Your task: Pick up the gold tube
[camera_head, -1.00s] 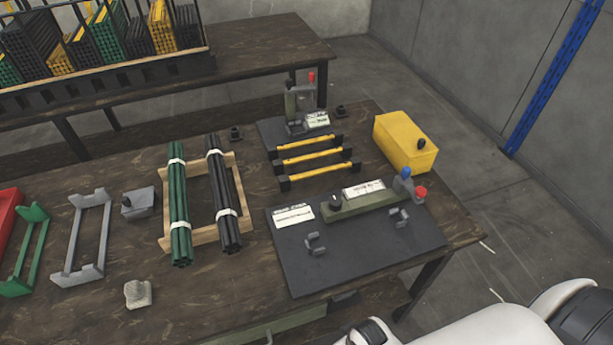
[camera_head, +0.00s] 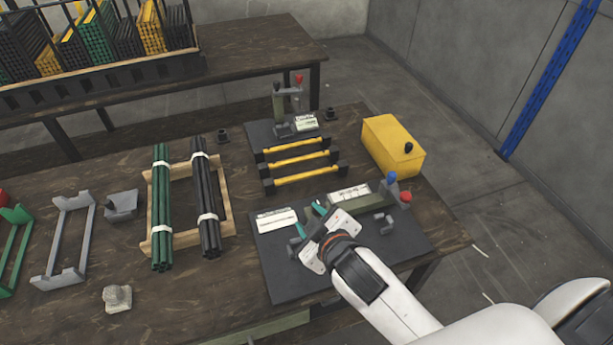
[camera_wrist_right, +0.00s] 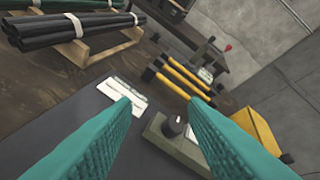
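Three gold-yellow tubes (camera_head: 306,173) with black ends lie side by side behind the dark press mat (camera_head: 285,268). In the right wrist view the tubes (camera_wrist_right: 181,79) show ahead, beyond the fingertips. Which of them the task names I cannot tell. My right gripper (camera_head: 309,219) is over the mat, in front of the tubes and apart from them. Its teal fingers (camera_wrist_right: 160,101) are spread with nothing between them. My left gripper is not in view.
A green press block (camera_head: 347,194) with blue and red knobs is close beside my right gripper. A yellow box (camera_head: 393,146) stands at the right. A smaller press (camera_head: 288,100) stands behind the tubes. Green rods (camera_head: 161,210) and black rods (camera_head: 207,205) lie on a wooden rack at left.

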